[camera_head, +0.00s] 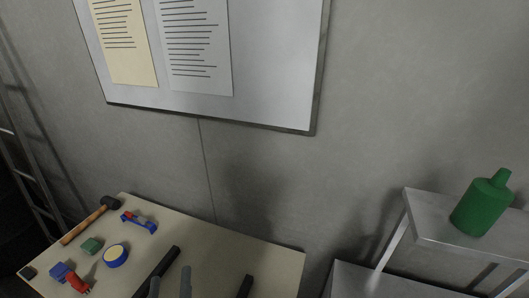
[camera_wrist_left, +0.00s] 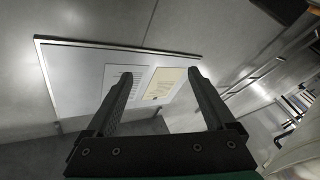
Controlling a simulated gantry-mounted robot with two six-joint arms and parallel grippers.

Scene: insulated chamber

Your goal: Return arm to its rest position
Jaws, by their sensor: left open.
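My left gripper (camera_head: 212,263) shows at the bottom of the head view as two dark fingers, set well apart over the right part of the table. In the left wrist view my left gripper (camera_wrist_left: 161,74) is open, with nothing between its fingers. The fingers point toward the whiteboard, which appears beyond them. The rest of the left arm is outside the head view. My right gripper is in neither view.
A green bottle (camera_head: 482,205) stands on a metal shelf (camera_head: 430,232). A whiteboard (camera_head: 275,60) hangs on the wall.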

